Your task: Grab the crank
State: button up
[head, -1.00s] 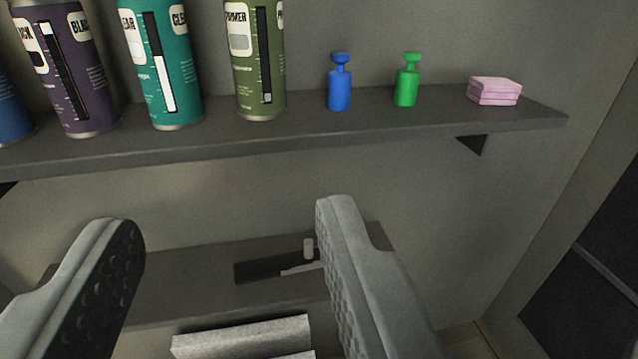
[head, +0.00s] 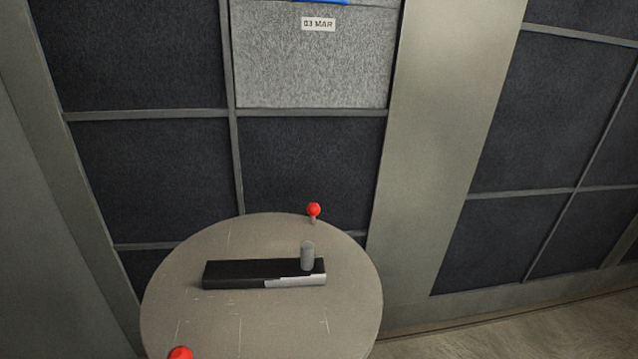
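The crank (head: 235,274), as I take it, is a black bar with a worn silver patch at its right end and a short grey upright peg (head: 307,255) there. It lies across the middle of a round grey-beige disc (head: 190,325), seen from above at an angle. It looks flat on the disc, but I cannot tell whether it is fixed to it. A red ball knob on a short stem (head: 314,210) stands at the far edge of the disc. Another red knob (head: 180,353) is cut off by the bottom edge. My gripper is not in view.
Dark panelled wall (head: 150,170) stands behind the disc, with a grey speckled panel (head: 310,60) tagged "03 MAR" and a blue item (head: 322,2) at the top edge. A pale post (head: 440,130) rises at right. Bare floor (head: 530,325) shows at lower right.

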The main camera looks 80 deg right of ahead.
aim_at(308, 270)
jog(key=z, duration=0.45)
jog(key=l+z, duration=0.15)
jog(key=z, duration=0.25)
jog(key=l+z, duration=0.1)
jog(key=z, duration=0.35)
